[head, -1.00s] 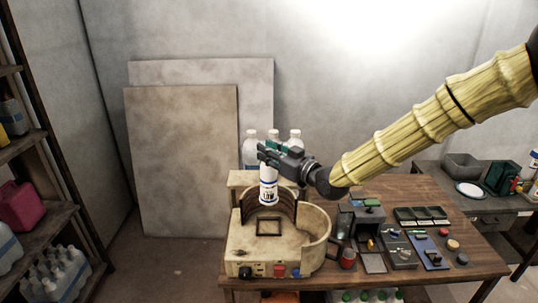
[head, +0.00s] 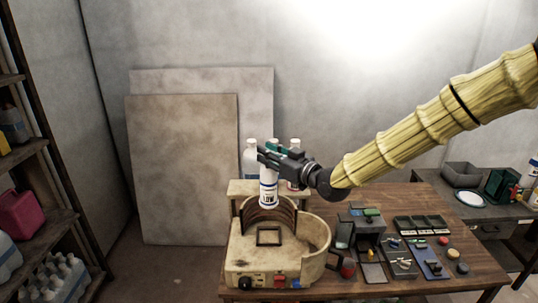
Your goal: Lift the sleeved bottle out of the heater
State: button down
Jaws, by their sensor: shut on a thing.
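My gripper (head: 268,157) is shut on the white sleeved bottle (head: 269,190), gripping it near its top. The bottle hangs upright, with a blue band and a dark printed label on its sleeve. The heater (head: 258,262) is a cream, worn unit with a curved wall, a dark inner lining and a square frame on its top. The bottle's lower end shows above the heater, in front of the back of its curved wall. I cannot tell the exact gap between them.
More white bottles (head: 251,158) stand on a shelf behind the heater. Right of it, the wooden table (head: 440,283) holds a grey box (head: 366,228), a black tray (head: 421,229) and small parts. Boards lean on the back wall.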

jog(key=s+b, duration=0.3)
jog(key=s, duration=1)
dwell(0.7)
